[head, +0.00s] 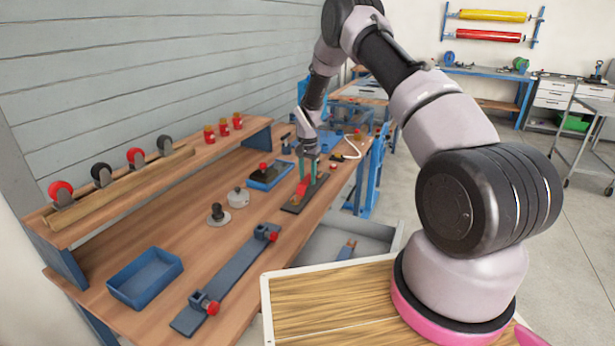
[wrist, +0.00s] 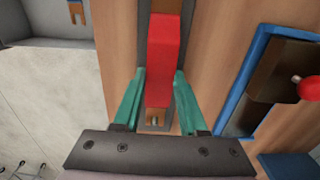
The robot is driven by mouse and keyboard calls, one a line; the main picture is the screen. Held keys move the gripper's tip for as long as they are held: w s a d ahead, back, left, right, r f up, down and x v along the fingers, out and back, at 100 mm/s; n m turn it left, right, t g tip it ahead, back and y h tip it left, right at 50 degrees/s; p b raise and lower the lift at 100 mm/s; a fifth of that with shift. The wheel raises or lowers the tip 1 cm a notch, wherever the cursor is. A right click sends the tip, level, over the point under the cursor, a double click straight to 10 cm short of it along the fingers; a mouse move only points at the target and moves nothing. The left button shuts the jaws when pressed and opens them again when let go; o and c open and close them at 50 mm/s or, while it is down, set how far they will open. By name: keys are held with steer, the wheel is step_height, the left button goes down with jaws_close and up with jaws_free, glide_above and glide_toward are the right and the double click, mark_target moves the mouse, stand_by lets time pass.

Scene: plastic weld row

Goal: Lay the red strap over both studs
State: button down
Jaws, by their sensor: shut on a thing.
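The red strap (wrist: 165,55) has a red middle and brown ends. In the wrist view it lies lengthwise between the green fingers of my gripper (wrist: 160,82), which is shut on it. A small metal stud (wrist: 155,122) shows at the strap's near brown end; whether the end sits around it or above it, I cannot tell. The other stud is not visible. In the head view the strap (head: 302,188) is over a dark base plate (head: 291,208) on the bench, with my gripper (head: 308,175) pointing down at it.
A blue tray with a dark block and red knob (head: 264,175) stands left of the plate. A grey bar with red-knobbed clamps (head: 232,275), an empty blue bin (head: 146,278) and two round knobbed weights are nearer. A grey bin (head: 325,243) holds a blue strap (head: 346,250).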

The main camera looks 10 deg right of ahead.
steer(key=shift+f, duration=0.1)
jaws_free()
stand_by(0.5)
steer(key=shift+r, duration=3.5)
